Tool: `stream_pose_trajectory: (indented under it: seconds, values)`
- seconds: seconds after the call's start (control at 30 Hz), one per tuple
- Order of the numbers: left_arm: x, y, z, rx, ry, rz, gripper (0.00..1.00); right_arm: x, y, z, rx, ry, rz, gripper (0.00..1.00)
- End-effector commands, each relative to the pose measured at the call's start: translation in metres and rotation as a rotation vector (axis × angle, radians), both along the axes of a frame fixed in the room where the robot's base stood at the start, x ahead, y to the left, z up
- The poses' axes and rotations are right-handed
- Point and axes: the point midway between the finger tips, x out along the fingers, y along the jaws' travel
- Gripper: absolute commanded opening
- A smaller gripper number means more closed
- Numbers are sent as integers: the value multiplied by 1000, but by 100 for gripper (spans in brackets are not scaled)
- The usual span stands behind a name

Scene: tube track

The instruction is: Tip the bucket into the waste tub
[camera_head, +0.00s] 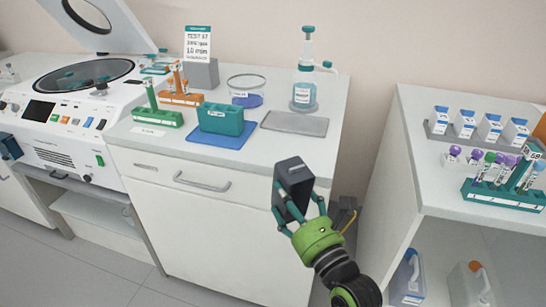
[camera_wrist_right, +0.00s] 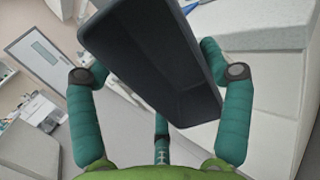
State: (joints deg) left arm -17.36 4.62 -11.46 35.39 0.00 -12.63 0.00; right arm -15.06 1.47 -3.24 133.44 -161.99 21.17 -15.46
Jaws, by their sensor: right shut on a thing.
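My right gripper (camera_head: 299,208) is shut on a dark grey box-shaped bucket (camera_head: 293,180), held in the air in front of the white cabinet. In the right wrist view the bucket (camera_wrist_right: 155,60) sits tilted between the teal fingers (camera_wrist_right: 160,85). I see no contents in it, but cannot tell for sure that it is empty. A dark grey thing (camera_head: 343,215), perhaps the waste tub, shows partly behind my right gripper, near the gap between the cabinets. The gripper hides most of it. My left gripper is in neither view.
The left counter holds a centrifuge (camera_head: 75,100) with its lid up, a teal rack (camera_head: 221,119), a wash bottle (camera_head: 304,92) and a grey tray (camera_head: 295,123). The right bench (camera_head: 420,165) carries tube racks and boxes. Jugs (camera_head: 408,277) stand on its lower shelf.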

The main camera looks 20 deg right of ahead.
Motion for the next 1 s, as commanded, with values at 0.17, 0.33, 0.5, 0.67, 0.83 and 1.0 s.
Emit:
stream_pose_trajectory:
  seconds: [0.17, 0.33, 0.5, 0.67, 0.83, 1.0]
  values:
    - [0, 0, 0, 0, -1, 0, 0, -42, -8, -31, 4, 5, -83, 48]
    - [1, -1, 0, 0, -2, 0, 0, -73, -13, -55, 2, 5, -147, 48]
    - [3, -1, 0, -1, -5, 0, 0, -87, -16, -61, 2, -14, -175, 48]
    - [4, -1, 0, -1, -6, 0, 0, -86, -15, -58, 6, -26, -169, 48]
    - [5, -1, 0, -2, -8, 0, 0, -86, -15, -58, 6, -29, -171, 48]
    - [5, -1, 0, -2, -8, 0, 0, -86, -15, -60, 5, -19, -173, 48]
